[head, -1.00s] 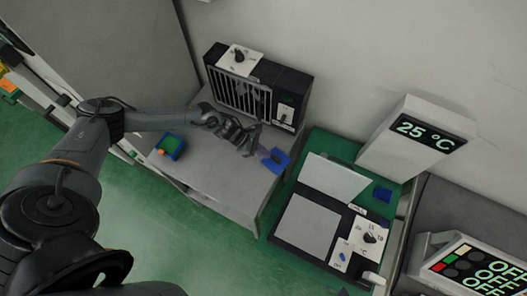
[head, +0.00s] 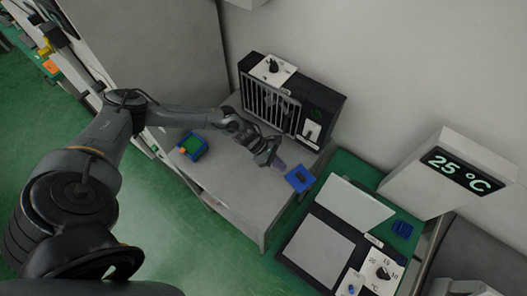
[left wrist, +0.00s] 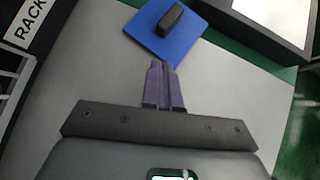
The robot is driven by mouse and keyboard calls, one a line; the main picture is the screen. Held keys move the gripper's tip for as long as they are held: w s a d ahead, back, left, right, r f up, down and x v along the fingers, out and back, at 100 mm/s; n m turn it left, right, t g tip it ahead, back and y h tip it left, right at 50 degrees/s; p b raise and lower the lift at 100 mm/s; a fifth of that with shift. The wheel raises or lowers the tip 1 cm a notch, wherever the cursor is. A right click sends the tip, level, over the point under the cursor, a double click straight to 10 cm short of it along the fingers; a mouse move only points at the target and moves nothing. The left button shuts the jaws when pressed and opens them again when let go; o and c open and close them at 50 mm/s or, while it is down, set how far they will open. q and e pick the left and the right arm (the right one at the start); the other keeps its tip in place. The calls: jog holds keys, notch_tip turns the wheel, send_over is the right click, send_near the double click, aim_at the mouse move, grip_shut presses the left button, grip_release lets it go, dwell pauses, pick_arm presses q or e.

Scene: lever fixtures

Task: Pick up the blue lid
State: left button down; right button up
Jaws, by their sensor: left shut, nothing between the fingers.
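The blue lid (head: 300,179) is a flat blue square with a dark raised handle. It lies at the right edge of the grey table (head: 236,196). It also shows at the top of the left wrist view (left wrist: 150,42), with the handle standing up from it. My left gripper (head: 281,164) is just to the left of the lid in the head view. In the left wrist view its purple fingers (left wrist: 162,66) are together and empty, with their tips at the lid's near edge in the picture. I cannot tell whether they touch it. My right gripper is not in view.
A blue box (head: 193,147) with green and orange contents stands on the table's left. A black rack unit (head: 290,103) with a grille stands at the back. A device with a white panel (head: 352,204) is on the green surface at right. The table's front is clear.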

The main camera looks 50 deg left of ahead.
pick_arm(q)
jog(key=v, duration=0.9)
jog(key=shift+a+f+b, duration=0.2)
jog(key=shift+f+b, duration=0.05)
jog(key=shift+b, duration=0.15)
jog(key=c, duration=1.7)
grip_release()
jog(key=shift+s+a+r, duration=0.2)
jog(key=shift+r, duration=0.05)
jog(key=o, duration=0.5)
jog(key=shift+s+a+r, duration=0.1)
jog(key=shift+a+r, duration=0.1)
jog(key=shift+r, duration=0.1)
jog(key=o, duration=1.2)
